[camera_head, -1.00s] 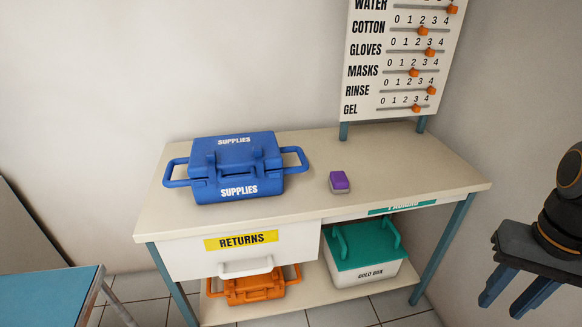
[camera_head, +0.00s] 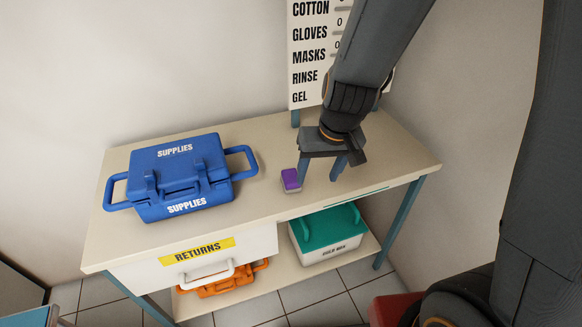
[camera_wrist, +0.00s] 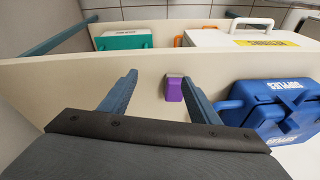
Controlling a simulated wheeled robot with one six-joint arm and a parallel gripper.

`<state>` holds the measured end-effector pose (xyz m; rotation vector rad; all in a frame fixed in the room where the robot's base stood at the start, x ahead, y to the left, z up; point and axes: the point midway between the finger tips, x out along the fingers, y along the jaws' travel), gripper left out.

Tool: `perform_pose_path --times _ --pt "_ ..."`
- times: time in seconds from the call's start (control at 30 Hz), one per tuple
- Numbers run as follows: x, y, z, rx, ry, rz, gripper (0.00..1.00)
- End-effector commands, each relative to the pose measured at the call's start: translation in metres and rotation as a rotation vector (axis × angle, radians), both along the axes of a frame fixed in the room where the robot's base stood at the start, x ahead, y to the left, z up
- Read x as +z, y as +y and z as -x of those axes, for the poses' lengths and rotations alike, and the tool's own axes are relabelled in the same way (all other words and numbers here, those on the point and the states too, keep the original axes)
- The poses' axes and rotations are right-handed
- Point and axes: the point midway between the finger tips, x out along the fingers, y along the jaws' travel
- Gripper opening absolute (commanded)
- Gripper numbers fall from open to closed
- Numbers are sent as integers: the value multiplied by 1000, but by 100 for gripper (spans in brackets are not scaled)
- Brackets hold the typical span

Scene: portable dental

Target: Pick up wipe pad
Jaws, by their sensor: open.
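The wipe pad (camera_head: 291,179) is a small purple block with a pale grey base. It sits on the tabletop, to the right of the blue supplies case. My gripper (camera_head: 322,170) is over the table just right of the pad, fingers pointing down, open and empty. In the wrist view the pad (camera_wrist: 174,88) shows between and beyond the two blue fingers of my gripper (camera_wrist: 160,83), nearer the right finger. Whether the fingertips touch the tabletop is hard to tell.
The blue supplies case (camera_head: 178,176) stands left of the pad on the table (camera_head: 262,222). A signboard (camera_head: 307,55) rises behind my arm. Below are a returns drawer (camera_head: 150,262), a green-lidded cold box (camera_head: 327,238) and an orange case (camera_head: 225,280). The tabletop's right end is clear.

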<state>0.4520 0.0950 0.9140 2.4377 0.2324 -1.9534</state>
Motion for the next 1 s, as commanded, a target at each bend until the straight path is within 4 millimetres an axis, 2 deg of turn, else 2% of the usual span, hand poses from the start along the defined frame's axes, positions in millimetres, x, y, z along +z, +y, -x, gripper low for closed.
perform_pose_path --times 0.03,0.2,0.47,0.87,1.0 --pt "11 14 -4 17 -23 1 56" --pt "17 41 -28 39 -113 22 56" --pt "15 54 -44 49 -175 58 56" --pt "-19 55 -54 46 -177 60 56" --pt "-41 55 -56 47 -176 62 56"
